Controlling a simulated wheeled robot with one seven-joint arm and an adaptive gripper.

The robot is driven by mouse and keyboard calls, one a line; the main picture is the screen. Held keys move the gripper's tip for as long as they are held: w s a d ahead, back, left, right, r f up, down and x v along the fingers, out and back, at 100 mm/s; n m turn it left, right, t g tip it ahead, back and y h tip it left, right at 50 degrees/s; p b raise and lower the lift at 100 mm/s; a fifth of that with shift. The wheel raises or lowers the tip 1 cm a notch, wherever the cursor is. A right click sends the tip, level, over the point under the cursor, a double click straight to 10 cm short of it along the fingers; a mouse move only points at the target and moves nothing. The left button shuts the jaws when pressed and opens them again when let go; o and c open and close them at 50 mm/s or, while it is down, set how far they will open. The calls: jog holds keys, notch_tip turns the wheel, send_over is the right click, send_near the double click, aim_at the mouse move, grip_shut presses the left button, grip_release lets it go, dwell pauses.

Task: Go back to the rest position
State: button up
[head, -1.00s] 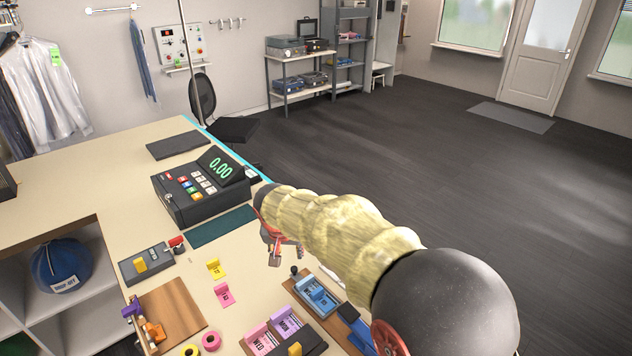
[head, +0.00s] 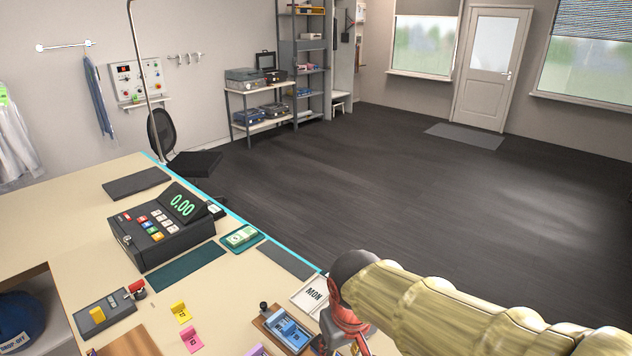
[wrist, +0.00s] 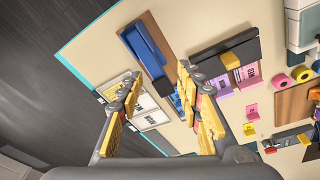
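My gripper (head: 340,338) is at the bottom edge of the head view, over the counter's front right part, with my arm coming in from the right. Its fingertips are partly cut off there. In the wrist view my gripper (wrist: 160,76) is open, with nothing between its yellow-padded fingers. A blue tray-like object (wrist: 148,48) lies below and beyond the fingertips. White cards (wrist: 140,108) lie partly behind the left finger. The "MON" card (head: 312,294) lies close beside the gripper in the head view.
The counter (head: 65,215) carries a cash register (head: 165,228), a green-and-white pad (head: 240,237), a stamp holder (head: 285,330), and yellow and pink tags (head: 191,338). A thin pole (head: 143,80) rises behind it. The dark floor (head: 380,190) beyond is clear.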

jog(key=s+d+r+m+t, duration=0.3)
jog(key=s+d+r, duration=0.4)
jog(key=s+d, duration=0.4)
jog(key=d+m, duration=0.1)
jog(key=d, duration=0.1)
jog(key=shift+d+r, duration=0.15)
jog(key=shift+d, duration=0.2)
